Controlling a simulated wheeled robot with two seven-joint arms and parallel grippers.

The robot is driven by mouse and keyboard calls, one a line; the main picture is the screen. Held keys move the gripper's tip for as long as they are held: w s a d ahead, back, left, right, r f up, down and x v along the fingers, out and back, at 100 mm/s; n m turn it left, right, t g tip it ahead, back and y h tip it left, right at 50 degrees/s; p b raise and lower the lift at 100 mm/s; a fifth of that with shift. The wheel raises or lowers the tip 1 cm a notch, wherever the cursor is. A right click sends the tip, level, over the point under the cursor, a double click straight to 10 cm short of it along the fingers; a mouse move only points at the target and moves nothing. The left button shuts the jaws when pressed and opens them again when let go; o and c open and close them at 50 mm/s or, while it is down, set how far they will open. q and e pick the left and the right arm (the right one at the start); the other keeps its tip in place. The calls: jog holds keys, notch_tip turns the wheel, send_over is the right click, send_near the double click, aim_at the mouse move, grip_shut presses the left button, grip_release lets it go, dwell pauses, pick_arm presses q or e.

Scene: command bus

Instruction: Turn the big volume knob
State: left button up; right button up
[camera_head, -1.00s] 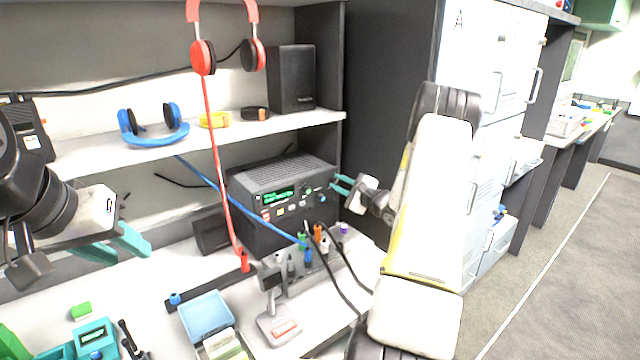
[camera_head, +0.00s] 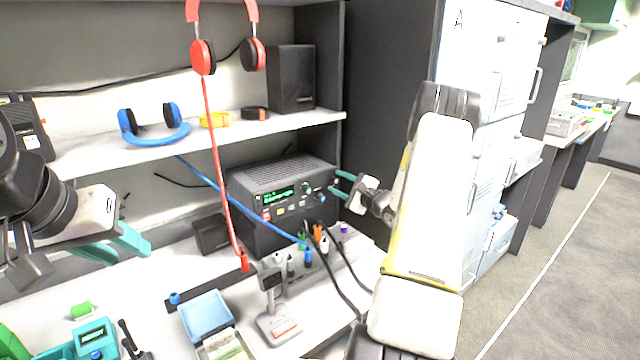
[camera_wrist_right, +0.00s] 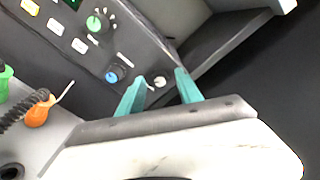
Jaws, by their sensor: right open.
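The dark radio unit (camera_head: 275,180) with a lit green display stands on the desk under the shelf. Its front carries a green knob with tick marks (camera_wrist_right: 97,23), a blue knob (camera_wrist_right: 114,73) and a small white knob (camera_wrist_right: 159,81). The green knob looks the largest; I cannot read a volume label. My right gripper (camera_head: 340,186) is open at the right end of the radio front. In the right wrist view its teal fingertips stand either side of the white knob; contact is unclear. My left gripper (camera_head: 122,249) is open and empty above the desk at left.
Cables and several coloured plugs (camera_head: 308,255) lie before the radio. A grey microphone stand (camera_head: 278,325) and blue tray (camera_head: 207,315) stand in front. A red headset (camera_head: 203,57) hangs above with its cord. A dark side panel (camera_head: 385,95) stands to the right.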

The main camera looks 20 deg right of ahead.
jog(key=v, duration=0.7)
jog(key=shift+s, duration=0.3)
jog(key=shift+d, duration=0.1)
